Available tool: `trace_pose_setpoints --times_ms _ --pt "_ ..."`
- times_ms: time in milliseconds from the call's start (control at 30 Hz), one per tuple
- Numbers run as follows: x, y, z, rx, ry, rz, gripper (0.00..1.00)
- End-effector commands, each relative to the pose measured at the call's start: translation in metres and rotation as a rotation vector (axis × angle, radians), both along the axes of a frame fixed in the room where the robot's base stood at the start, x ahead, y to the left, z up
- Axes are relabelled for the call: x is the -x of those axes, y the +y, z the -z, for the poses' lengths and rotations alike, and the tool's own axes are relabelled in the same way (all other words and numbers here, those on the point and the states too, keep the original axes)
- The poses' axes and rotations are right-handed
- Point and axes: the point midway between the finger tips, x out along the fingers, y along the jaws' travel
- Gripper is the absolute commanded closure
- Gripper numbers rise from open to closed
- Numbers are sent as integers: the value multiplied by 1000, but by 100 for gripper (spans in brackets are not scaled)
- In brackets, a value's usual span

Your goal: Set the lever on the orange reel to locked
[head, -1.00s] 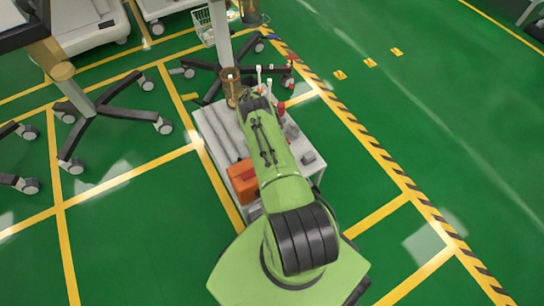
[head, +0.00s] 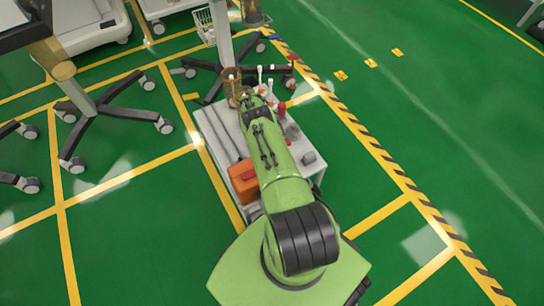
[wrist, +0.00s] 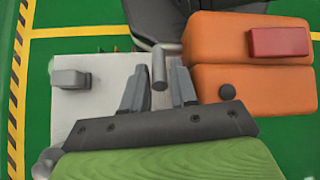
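The orange reel (head: 243,181) is a boxy orange body on the near left of the grey cart top. In the wrist view the orange body (wrist: 215,55) fills the right side, with a red block (wrist: 278,42) and a small black knob (wrist: 227,92) on it. A short grey rod (wrist: 159,66), perhaps the lever, stands beside its left edge. My gripper (wrist: 158,85) is open, its two grey fingers apart on either side of the rod, with small gaps showing. Whether the fingers touch it I cannot tell. My arm hides the gripper in the head view.
Wheeled stand bases (head: 92,112) stand left. Green floor to the right is free.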

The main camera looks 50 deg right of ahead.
Motion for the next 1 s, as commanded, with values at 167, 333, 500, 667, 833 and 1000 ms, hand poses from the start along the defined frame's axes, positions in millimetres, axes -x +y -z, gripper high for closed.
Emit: trace_pose_setpoints --times_ms 167,333,500,667,833,1000 --pt "0 0 -8 0 0 0 73" --pt "-1 0 -49 0 0 0 73" --pt "0 0 -86 1 -1 1 73" --pt "0 0 -100 0 0 0 73" --pt "0 0 -100 0 0 0 73" --pt "4 -3 -98 -24 -14 -18 88"
